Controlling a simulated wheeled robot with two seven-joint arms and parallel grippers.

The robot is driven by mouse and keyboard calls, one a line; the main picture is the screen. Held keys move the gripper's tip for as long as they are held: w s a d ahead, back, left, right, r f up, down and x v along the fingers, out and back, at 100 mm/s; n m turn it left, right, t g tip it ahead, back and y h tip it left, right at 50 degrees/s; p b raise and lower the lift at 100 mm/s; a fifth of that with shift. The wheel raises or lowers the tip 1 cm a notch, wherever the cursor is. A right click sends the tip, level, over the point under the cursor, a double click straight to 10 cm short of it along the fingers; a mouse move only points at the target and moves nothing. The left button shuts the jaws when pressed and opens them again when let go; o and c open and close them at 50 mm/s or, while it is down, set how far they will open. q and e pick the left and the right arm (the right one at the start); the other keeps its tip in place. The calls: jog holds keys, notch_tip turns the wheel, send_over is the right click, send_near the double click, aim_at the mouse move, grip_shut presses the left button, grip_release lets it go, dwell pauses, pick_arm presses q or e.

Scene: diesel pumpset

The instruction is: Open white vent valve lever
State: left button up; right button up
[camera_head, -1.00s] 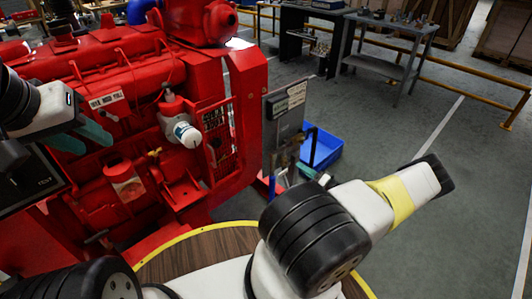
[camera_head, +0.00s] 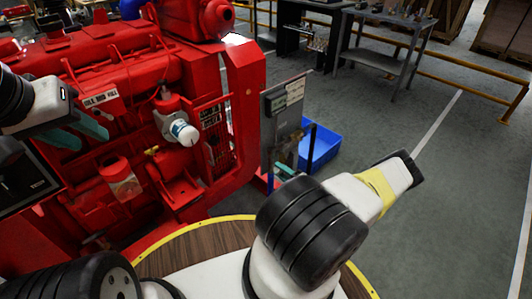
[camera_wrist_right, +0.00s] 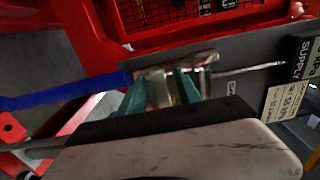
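In the right wrist view, a valve of pale metal (camera_wrist_right: 163,72) sits on the grey panel in front of my right gripper (camera_wrist_right: 164,80). Its teal fingers stand apart on either side of a pale part of it; contact is not clear. A thin pale rod (camera_wrist_right: 250,69), possibly the white lever, reaches right from the valve. A long blue handle (camera_wrist_right: 65,93) reaches left. In the head view the right gripper is mostly hidden behind its own wrist, beside the panel (camera_head: 284,106). My left gripper (camera_head: 86,134) is open and empty in front of the red engine.
The red engine (camera_head: 130,75) with a white-capped part (camera_head: 184,132) stands left of the panel. A blue bin (camera_head: 322,146) lies behind the panel. A round wooden table top (camera_head: 195,243) is in front. Grey benches (camera_head: 385,32) stand at the back; the right floor is clear.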

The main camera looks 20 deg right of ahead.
grip_shut()
dwell(1.4)
